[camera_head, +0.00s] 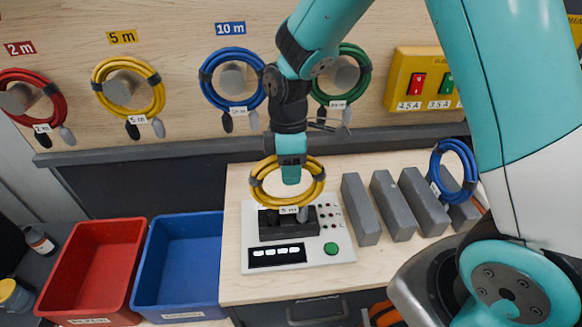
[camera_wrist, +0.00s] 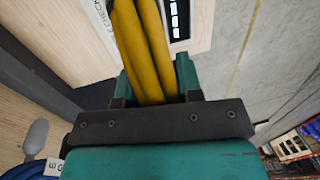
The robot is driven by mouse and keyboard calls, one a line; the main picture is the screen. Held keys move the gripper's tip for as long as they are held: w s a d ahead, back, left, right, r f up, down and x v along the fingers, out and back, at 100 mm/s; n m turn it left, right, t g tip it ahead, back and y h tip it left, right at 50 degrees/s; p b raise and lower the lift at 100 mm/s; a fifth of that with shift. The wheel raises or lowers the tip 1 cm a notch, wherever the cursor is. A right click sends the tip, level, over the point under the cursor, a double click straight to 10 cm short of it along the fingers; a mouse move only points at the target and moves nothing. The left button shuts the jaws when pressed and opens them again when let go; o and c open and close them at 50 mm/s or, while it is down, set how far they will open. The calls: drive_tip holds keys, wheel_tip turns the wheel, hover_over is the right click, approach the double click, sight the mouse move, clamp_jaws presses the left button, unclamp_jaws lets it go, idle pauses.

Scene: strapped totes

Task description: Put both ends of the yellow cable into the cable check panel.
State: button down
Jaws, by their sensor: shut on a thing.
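A coiled yellow cable (camera_head: 259,185) with a 5 m tag hangs from my gripper (camera_head: 291,172) above the cable check panel (camera_head: 313,254) in the head view. My gripper is shut on the top of the coil. In the wrist view the yellow strands (camera_wrist: 146,45) run between my gripper's fingers (camera_wrist: 155,88). A grey cable end (camera_head: 303,214) hangs at the panel's dark socket block (camera_head: 289,228); I cannot tell if it is inserted. The other end is not clear against the dark block. Part of the panel (camera_wrist: 104,22) shows at the top of the wrist view.
Another yellow coil (camera_head: 97,88) hangs on a wall peg among red, blue and green coils. Several grey blocks (camera_head: 362,208) stand right of the panel, with a blue coil (camera_head: 438,168) at one. Red (camera_head: 137,257) and blue (camera_head: 151,263) totes stand left of the bench.

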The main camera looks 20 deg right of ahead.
drive_tip(key=shift+f+b, duration=0.65)
drive_tip(key=shift+f, duration=0.3)
idle(0.5)
drive_tip(key=c, duration=0.7)
unclamp_jaws()
drive_tip(key=w+d+r+b, duration=0.1)
drive_tip(key=w+r+b, duration=0.2)
drive_tip(key=r, duration=1.4)
drive_tip(key=s+a+f+m+t+y, duration=0.1)
drive_tip(key=s+a+m, duration=0.1)
drive_tip(key=s, duration=0.8)
drive_tip(key=s+a+f+m+t+y, duration=0.1)
drive_tip(key=s+m, duration=0.4)
drive_tip(key=s, duration=0.6)
drive_tip(key=a+f+y, duration=0.1)
drive_tip(key=a, duration=0.1)
drive_tip(key=shift+a+y, duration=0.3)
drive_tip(key=shift+a, duration=0.05)
